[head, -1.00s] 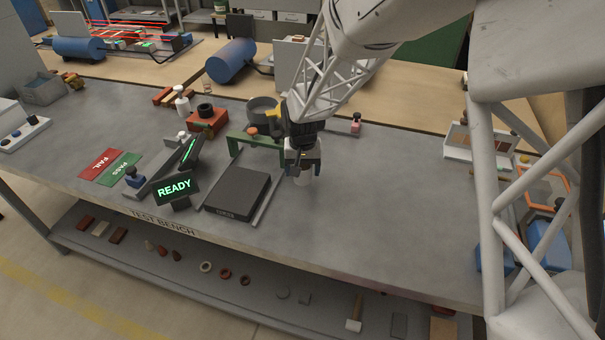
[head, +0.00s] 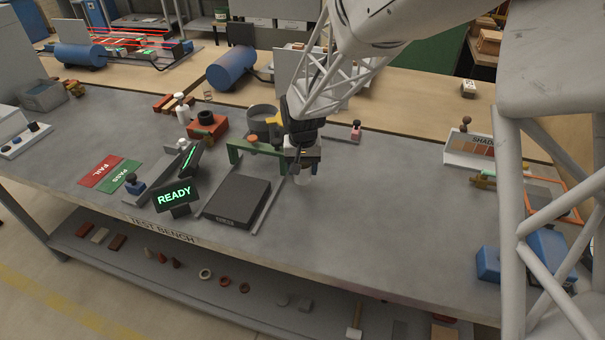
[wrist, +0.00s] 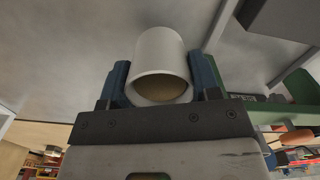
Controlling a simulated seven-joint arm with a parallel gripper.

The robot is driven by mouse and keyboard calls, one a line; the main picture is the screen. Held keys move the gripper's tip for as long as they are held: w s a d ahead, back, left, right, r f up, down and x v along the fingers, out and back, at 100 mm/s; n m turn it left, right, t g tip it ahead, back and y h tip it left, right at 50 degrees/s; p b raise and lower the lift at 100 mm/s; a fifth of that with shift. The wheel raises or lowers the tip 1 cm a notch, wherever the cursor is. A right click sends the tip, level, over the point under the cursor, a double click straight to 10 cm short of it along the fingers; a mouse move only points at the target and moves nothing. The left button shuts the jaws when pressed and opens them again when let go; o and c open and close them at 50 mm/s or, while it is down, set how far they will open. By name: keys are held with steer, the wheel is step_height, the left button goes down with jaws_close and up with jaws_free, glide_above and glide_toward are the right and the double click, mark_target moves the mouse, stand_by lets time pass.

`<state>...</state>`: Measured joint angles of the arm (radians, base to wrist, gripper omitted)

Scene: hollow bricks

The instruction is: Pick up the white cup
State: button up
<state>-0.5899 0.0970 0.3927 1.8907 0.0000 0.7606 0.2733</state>
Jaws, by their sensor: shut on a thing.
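The white cup (wrist: 160,52) is between the two blue fingers of my gripper (wrist: 160,82) in the wrist view, with its open rim facing the camera. In the head view the white cup (head: 302,178) shows just below my gripper (head: 303,166), over the bench to the right of the black scale plate. My gripper is shut on the cup. Whether the cup's base touches the bench is hard to tell.
A green bridge-like frame (head: 255,148) stands close to the left of my gripper. The black plate (head: 238,201) and the READY display (head: 174,193) lie further left. The bench (head: 390,215) to the right is largely clear.

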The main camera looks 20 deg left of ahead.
steer(key=s+d, duration=0.3)
steer(key=s, duration=0.1)
steer(key=s+d+r, duration=0.1)
steer(key=s+d, duration=0.1)
steer(key=s, duration=0.3)
steer(key=s+d, duration=0.3)
steer(key=s, duration=0.1)
steer(key=shift+s+d+r, duration=0.2)
steer(key=shift+d+r, duration=0.15)
steer(key=shift+r, duration=0.05)
